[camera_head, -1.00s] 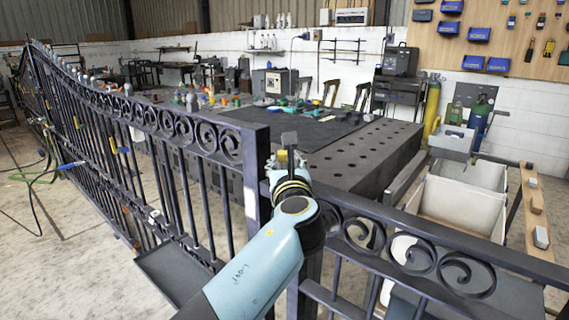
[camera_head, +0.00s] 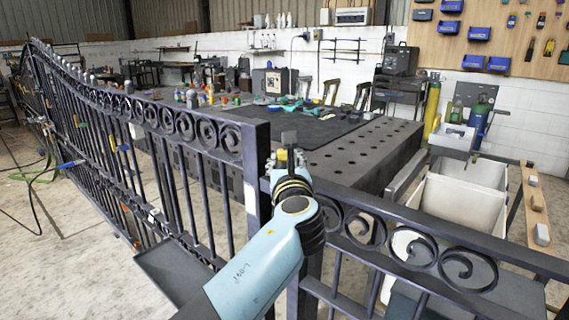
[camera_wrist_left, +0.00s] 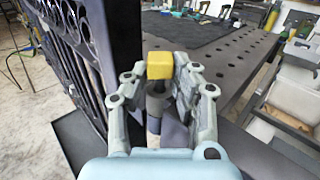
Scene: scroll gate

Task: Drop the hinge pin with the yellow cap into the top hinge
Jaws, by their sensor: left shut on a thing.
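My left gripper (camera_wrist_left: 160,95) is shut on the hinge pin (camera_wrist_left: 155,102), a dark pin with a square yellow cap (camera_wrist_left: 160,65) on top. The pin stands about upright between the fingers in the left wrist view. In the head view my left gripper (camera_head: 287,160) is at the gap between the gate (camera_head: 200,140) and the fixed scroll panel (camera_head: 400,235). The pin's lower end and the top hinge are hidden behind my gripper and wrist, so I cannot tell whether the pin is in the hinge. My right gripper does not show.
A dark perforated work table (camera_head: 370,155) with tools stands behind the gate. White bins (camera_head: 460,200) stand at the right. A grey tray (camera_head: 170,270) is low beside the gate. The gate's end post (camera_head: 257,175) rises close left of my gripper.

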